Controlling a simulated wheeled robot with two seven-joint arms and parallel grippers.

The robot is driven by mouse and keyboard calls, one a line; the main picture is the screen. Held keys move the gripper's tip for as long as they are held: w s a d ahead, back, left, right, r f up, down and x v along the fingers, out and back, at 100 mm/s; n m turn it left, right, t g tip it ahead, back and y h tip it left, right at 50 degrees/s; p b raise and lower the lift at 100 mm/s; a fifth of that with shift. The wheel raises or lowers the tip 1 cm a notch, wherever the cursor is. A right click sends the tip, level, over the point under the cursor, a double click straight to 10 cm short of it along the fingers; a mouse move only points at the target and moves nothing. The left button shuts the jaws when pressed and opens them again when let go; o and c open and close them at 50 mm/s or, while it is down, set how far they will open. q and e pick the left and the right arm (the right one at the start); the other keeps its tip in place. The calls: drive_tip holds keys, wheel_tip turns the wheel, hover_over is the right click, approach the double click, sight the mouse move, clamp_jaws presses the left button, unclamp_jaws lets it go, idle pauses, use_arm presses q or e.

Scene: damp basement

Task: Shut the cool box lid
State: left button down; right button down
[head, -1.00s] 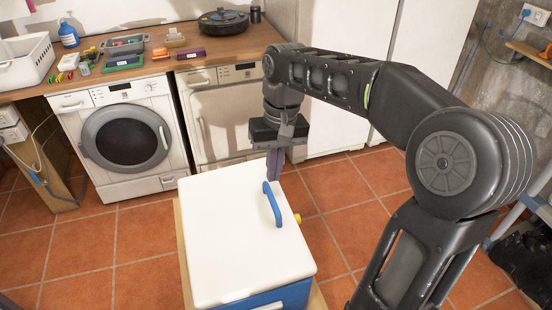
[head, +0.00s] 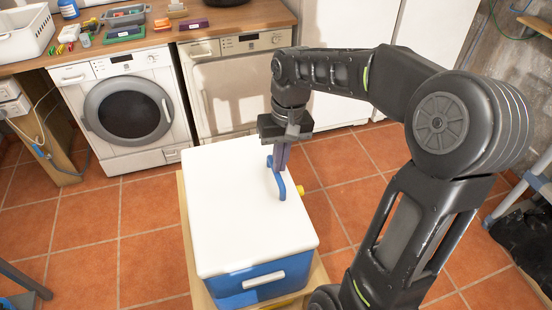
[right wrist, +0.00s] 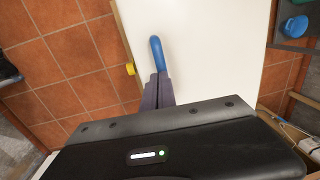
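The cool box has a white lid (head: 225,200) and a blue body (head: 230,285). In the head view the lid lies flat over the body; I cannot tell whether a thin gap remains at its edge. A blue handle (head: 281,190) runs along the lid's right side. My right gripper (head: 279,165) points down at the far end of this handle. In the right wrist view its two fingers (right wrist: 158,84) look close together, with tips beside the blue handle (right wrist: 156,50). They hide part of it, and contact is unclear. My left gripper is out of view.
The box stands on a wooden base (head: 187,240) on a tiled floor. A yellow knob (head: 301,190) sticks out at its right. A washing machine (head: 125,110) and a second appliance (head: 225,90) stand behind under a cluttered worktop (head: 240,20).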

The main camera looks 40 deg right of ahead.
drive_tip(key=shift+r, duration=0.15)
drive_tip(key=shift+r+p, duration=0.25)
drive_tip(key=shift+p, duration=0.1)
wheel_tip(320, 180, up, 13)
drive_tip(key=d+p, duration=0.2)
drive_tip(key=p, duration=0.1)
drive_tip(key=shift+s+d+p, duration=0.3)
drive_tip(key=shift+s+p, duration=0.05)
drive_tip(key=shift+p, duration=0.05)
